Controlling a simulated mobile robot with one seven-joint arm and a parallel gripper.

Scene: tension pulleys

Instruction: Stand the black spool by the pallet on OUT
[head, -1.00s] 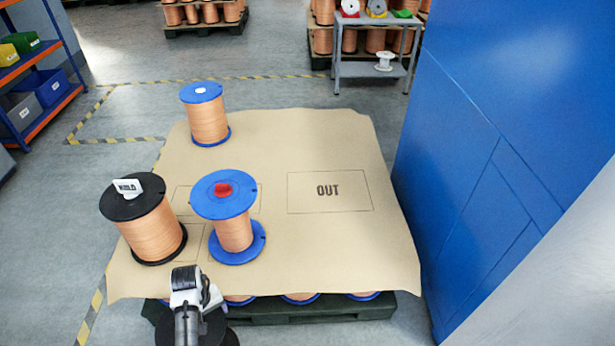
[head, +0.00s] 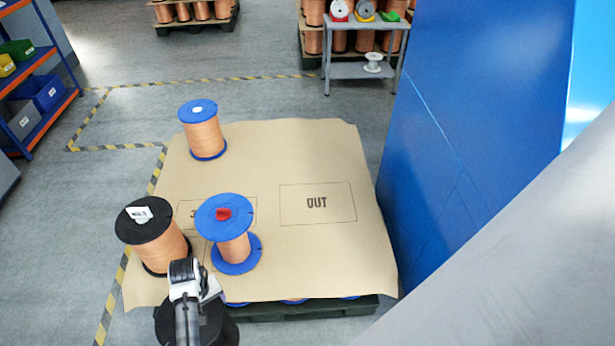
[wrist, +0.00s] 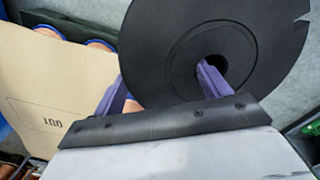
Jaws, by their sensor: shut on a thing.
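The black spool (wrist: 165,50) fills much of the wrist view, its flange towards the camera. My gripper (wrist: 163,85) is shut on it, one finger in the centre hole and the other outside the flange rim. In the head view the black spool (head: 222,328) shows partly, behind my wrist, in front of the pallet's near edge. Whether it touches the floor is hidden. The OUT rectangle (head: 317,215) is empty on the brown sheet; its lettering also shows upside down in the wrist view (wrist: 52,124). The green pallet (head: 290,312) shows under the sheet's front edge.
A copper spool with black flanges and a white tag (head: 160,250) stands on the sheet's left. A blue-flanged spool with a red top (head: 233,245) stands left of OUT, another (head: 206,135) at the back left. A blue wall (head: 450,130) rises close on the right.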

